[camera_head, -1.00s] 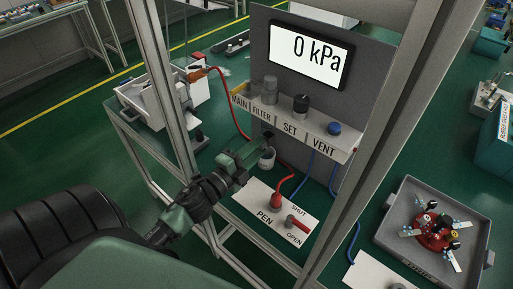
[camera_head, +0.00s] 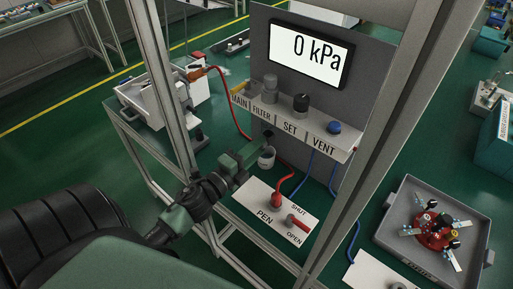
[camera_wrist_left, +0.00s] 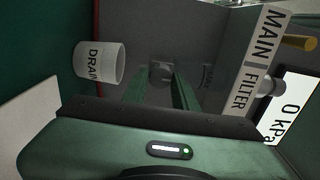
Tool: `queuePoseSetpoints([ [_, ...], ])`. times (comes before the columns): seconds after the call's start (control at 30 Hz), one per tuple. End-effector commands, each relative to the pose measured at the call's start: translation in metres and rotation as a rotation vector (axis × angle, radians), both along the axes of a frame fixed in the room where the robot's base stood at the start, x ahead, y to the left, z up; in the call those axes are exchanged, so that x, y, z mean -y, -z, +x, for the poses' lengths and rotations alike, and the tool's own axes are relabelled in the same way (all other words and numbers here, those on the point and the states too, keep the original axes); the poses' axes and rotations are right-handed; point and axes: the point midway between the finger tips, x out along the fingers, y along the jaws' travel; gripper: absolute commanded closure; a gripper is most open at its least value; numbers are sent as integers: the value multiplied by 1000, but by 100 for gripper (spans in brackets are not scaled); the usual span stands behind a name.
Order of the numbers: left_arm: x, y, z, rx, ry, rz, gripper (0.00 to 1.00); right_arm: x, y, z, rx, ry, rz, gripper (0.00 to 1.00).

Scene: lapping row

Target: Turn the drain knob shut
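The filter's drain knob (camera_wrist_left: 161,74) is a small grey round part on the grey panel. In the left wrist view it shows just past my left fingertips. My left gripper (camera_wrist_left: 164,84) points at it with two green fingers apart, a gap between them. In the head view the gripper (camera_head: 258,147) reaches in under the MAIN and FILTER labels, and its tips cover most of the knob. I cannot tell whether the fingers touch the knob. My right gripper is out of view.
The gauge (camera_head: 310,55) reads 0 kPa. The labelled shelf (camera_head: 290,122) overhangs the gripper. A frame post (camera_head: 162,80) stands left of it. A plate with a red PEN lever (camera_head: 298,225) lies below. Red and blue hoses hang nearby. A grey tray (camera_head: 395,235) is at right.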

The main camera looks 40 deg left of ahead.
Motion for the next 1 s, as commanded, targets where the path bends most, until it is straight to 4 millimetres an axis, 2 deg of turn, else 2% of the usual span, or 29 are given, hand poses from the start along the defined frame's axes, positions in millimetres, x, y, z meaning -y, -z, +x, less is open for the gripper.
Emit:
queuePoseSetpoints([
  [0.03, 0, 1, 0, -2, 1, 0, 57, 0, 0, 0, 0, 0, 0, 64],
  [0.07, 0, 1, 0, -2, 1, 0, 52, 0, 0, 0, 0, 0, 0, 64],
  [0.43, 0, 1, -4, -1, 0, -2, 52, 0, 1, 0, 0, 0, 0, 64],
  [0.57, -2, 3, -21, -3, -2, -2, 52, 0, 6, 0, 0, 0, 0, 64],
  [0.8, -5, 3, -60, -4, -1, -2, 52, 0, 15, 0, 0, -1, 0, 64],
  [1.0, -6, 2, -77, -2, 0, -2, 52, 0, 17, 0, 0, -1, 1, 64],
])
